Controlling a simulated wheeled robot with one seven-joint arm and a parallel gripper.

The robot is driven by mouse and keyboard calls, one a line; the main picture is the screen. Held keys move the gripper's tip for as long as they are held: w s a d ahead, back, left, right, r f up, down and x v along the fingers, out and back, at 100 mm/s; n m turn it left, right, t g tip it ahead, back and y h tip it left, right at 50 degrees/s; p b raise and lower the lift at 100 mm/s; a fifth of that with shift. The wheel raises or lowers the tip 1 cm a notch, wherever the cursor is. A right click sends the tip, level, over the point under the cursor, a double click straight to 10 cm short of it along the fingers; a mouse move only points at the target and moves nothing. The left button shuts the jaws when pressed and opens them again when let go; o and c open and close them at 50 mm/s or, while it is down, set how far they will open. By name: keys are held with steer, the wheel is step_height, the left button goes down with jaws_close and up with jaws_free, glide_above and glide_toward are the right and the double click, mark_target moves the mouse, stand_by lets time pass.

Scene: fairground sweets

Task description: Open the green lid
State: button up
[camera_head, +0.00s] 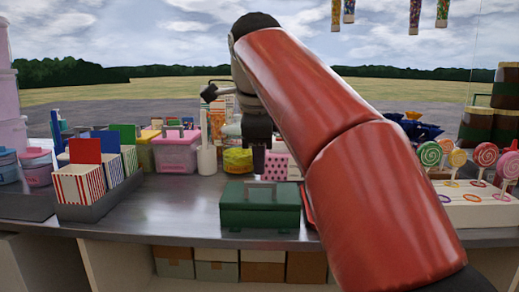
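A dark green box stands on the metal counter in the middle of the view, with its green lid (235,194) down on top. A grey handle shows at the top of the lid. My gripper (258,168) points down just above and behind the handle in the picture. I cannot tell whether its fingers touch the handle, or whether they are open or shut. My red arm comes in from the lower right and hides the counter right of the box.
Striped cartons (78,186) in a grey tray stand at the left. A pink box (175,153), a white cylindrical holder (207,160) and a yellow tub (237,161) stand behind. Lollipops in a white stand (475,212) are at the right. The counter left of the green box is clear.

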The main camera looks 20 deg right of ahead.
mark_target(260, 183)
steer(key=b+x, duration=0.5)
steer(key=x, duration=0.3)
steer(key=shift+f, duration=0.15)
steer(key=shift+c, duration=0.3)
